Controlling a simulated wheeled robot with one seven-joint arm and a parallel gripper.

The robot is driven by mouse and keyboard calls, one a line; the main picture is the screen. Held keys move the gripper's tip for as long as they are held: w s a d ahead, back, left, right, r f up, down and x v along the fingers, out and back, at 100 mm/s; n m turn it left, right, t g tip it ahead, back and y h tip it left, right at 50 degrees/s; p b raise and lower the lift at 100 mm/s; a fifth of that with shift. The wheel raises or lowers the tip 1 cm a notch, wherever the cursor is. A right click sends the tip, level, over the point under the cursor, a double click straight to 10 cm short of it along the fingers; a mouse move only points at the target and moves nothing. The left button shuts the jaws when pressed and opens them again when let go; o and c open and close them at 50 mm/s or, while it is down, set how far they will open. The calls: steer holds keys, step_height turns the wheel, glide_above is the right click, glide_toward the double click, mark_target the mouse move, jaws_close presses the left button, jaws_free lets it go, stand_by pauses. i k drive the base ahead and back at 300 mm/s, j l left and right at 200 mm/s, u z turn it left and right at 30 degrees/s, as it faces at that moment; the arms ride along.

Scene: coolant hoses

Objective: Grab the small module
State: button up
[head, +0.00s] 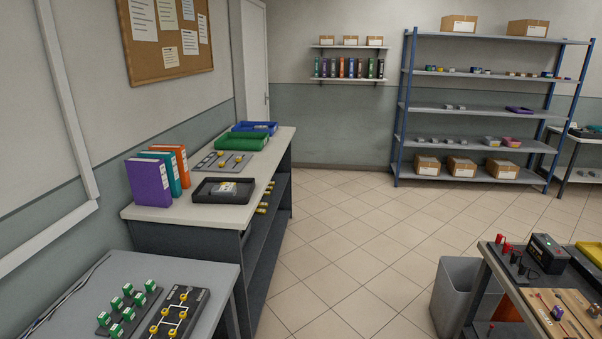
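I cannot tell for sure which thing is the small module. A small grey block with a light top and a bit of yellow (224,188) lies in a black tray (204,200) on the left counter. More small grey pieces lie on the shelf unit at the back, too small to make out. My gripper is not in view.
The white-topped counter (171,212) also bears binders (149,187), a grey plate (212,163), and green (250,141) and blue trays. A grey table (70,276) with green and yellow parts is front left. A bin (458,290) stands by the right bench. The tiled floor (345,235) between is clear.

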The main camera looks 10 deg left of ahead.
mark_target(220, 190)
steer(key=i+l+u, duration=0.1)
steer(key=i, duration=1.4)
steer(key=i+u, duration=0.45)
steer(key=i+l+u, duration=0.15)
steer(key=i+u, duration=0.2)
steer(key=u, duration=0.15)
steer(key=i+u, duration=0.2)
steer(key=u, duration=0.25)
steer(key=i+u, duration=0.15)
steer(key=u, duration=0.25)
steer(key=i+u, duration=0.2)
steer(key=u, duration=0.25)
steer(key=i+l+u, duration=0.15)
steer(key=u, duration=0.3)
steer(key=i+l+u, duration=0.15)
steer(key=u, duration=0.25)
